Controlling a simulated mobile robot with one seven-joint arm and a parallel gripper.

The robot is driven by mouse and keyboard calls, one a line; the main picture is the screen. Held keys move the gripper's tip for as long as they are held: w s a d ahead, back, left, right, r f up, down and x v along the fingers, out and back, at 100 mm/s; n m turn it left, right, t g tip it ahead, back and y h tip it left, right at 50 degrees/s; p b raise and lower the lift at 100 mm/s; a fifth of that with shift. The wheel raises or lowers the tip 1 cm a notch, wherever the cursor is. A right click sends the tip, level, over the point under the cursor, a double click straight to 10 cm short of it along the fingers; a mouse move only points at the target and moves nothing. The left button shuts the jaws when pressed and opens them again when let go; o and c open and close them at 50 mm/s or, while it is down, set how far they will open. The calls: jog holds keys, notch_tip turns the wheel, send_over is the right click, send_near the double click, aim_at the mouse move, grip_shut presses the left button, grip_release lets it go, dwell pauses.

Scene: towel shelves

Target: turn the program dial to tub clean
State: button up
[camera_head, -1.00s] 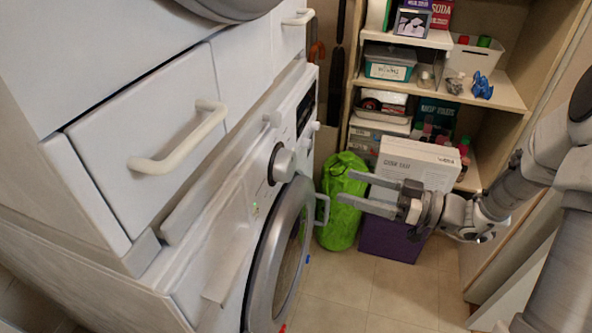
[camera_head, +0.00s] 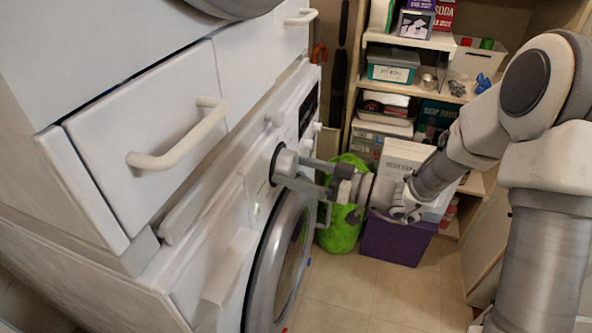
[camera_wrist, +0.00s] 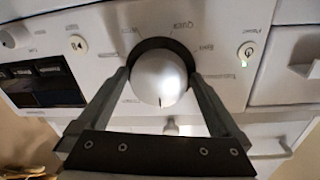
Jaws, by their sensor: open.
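The silver round program dial (camera_head: 285,161) sits on the white washing machine's front panel, above the round door. It fills the middle of the wrist view (camera_wrist: 160,78), with a short dark mark at its lower edge and small printed labels around its dark ring. My gripper (camera_head: 290,170) is at the dial with its jaws open. In the wrist view, one finger of my gripper (camera_wrist: 158,76) is on each side of the dial. I cannot tell whether the fingers touch it. The tub clean label is not readable.
The washer's round door (camera_head: 262,285) bulges out below the dial. A drawer with a white handle (camera_head: 178,140) is above left. A power button (camera_wrist: 248,50) with a green light and a dark display (camera_wrist: 45,85) flank the dial. A green bag (camera_head: 340,232) and purple box (camera_head: 395,240) stand behind.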

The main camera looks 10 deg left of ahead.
jog(key=shift+c, duration=0.3)
jog(key=c, duration=1)
